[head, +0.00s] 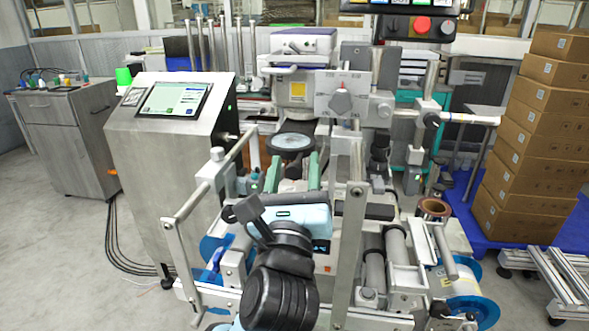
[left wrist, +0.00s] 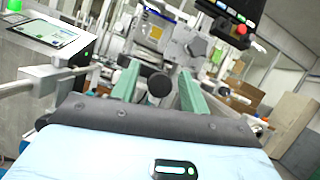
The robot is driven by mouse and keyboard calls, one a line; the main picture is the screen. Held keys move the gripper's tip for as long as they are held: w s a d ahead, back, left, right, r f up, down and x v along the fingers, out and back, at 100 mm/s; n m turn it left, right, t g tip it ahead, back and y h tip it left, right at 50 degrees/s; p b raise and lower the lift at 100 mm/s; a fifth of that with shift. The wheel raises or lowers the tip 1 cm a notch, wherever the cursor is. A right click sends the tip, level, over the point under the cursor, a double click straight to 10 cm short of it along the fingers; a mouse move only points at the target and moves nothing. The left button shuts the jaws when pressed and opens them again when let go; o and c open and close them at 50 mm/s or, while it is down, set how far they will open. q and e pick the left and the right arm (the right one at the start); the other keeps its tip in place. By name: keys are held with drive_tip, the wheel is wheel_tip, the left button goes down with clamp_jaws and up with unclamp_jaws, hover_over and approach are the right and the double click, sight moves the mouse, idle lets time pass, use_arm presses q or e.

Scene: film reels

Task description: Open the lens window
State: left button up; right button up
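A round lens window with a dark rim and a pale glassy middle (head: 292,141) sits on the machine, just beyond my left gripper's fingertips in the head view. My left gripper (head: 292,160) has two green fingers spread apart with nothing held between them. In the left wrist view my left gripper (left wrist: 158,84) is also open. A dark round part (left wrist: 159,86) shows between its fingers there; I cannot tell whether it is the lens window. Whether the fingers touch anything is unclear. My right gripper is not in view.
A steel cabinet with a touchscreen (head: 173,99) stands left of my gripper. Metal frame bars (head: 355,240) and rollers with blue discs (head: 472,309) surround my arm closely. A grey plate with a knob (head: 341,98) is behind. Stacked boxes (head: 533,140) stand at right.

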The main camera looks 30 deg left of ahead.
use_arm(q)
drive_tip(key=shift+s, duration=0.1)
drive_tip(key=b+v, duration=0.1)
drive_tip(key=v, duration=0.5)
drive_tip(key=shift+s+d+f+b, duration=0.15)
drive_tip(key=shift+s+f+b, duration=0.1)
drive_tip(key=shift+b, duration=0.05)
drive_tip(key=shift+s+d, duration=0.15)
drive_tip(key=shift+s, duration=0.3)
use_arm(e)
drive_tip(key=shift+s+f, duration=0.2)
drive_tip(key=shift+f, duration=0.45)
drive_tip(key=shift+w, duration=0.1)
use_arm(q)
drive_tip(key=shift+f, duration=0.1)
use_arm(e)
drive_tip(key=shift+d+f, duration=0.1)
